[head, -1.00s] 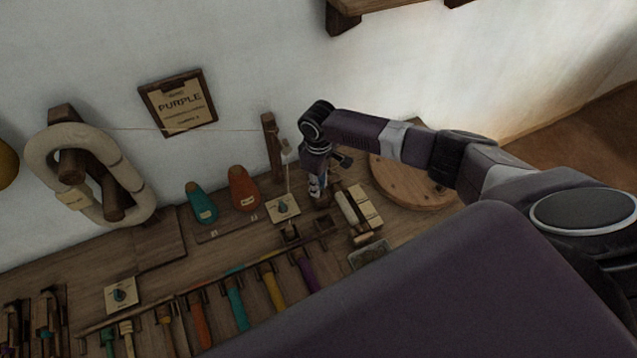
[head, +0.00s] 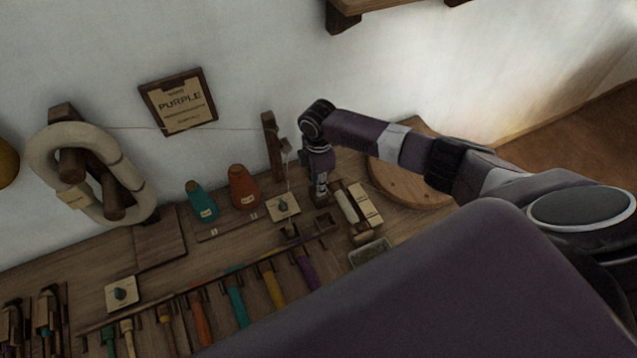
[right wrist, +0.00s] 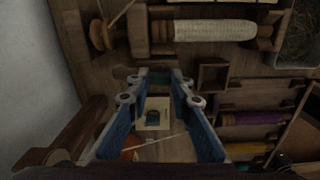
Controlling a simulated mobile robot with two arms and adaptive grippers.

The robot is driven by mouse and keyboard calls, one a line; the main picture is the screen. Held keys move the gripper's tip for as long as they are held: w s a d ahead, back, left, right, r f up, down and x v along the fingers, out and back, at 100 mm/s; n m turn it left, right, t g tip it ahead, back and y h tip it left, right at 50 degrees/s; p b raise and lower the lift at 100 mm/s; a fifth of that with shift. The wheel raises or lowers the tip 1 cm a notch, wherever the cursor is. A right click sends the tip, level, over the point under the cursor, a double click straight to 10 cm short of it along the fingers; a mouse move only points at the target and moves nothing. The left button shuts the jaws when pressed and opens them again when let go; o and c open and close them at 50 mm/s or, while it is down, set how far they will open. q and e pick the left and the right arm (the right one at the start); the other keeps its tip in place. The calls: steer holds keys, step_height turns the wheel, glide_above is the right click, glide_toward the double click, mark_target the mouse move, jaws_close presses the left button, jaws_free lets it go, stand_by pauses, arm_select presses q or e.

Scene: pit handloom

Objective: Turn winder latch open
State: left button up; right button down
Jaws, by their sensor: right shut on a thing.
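My right gripper (head: 320,200) points down at the bench beside the winder, which carries a pale wound roll (head: 348,214). In the right wrist view the blue fingers (right wrist: 158,76) stand a little apart, their tips at the winder's wooden block (right wrist: 138,38). They are shut on a small dark part there, which I take to be the winder latch; it is mostly hidden between the tips. The pale roll also shows in the right wrist view (right wrist: 215,30). My left gripper is not in view.
Orange (head: 243,188) and teal (head: 201,202) cones stand farther left. A wooden post (head: 272,146) carries thread. A round wooden board (head: 405,180) lies right. Coloured bobbins line the front.

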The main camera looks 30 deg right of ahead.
steer(key=shift+w+r+n, duration=0.1)
steer(key=shift+w+n, duration=0.05)
steer(key=shift+n, duration=0.45)
steer(key=c, duration=1.7)
jaws_free()
step_height(320, 180, up, 12)
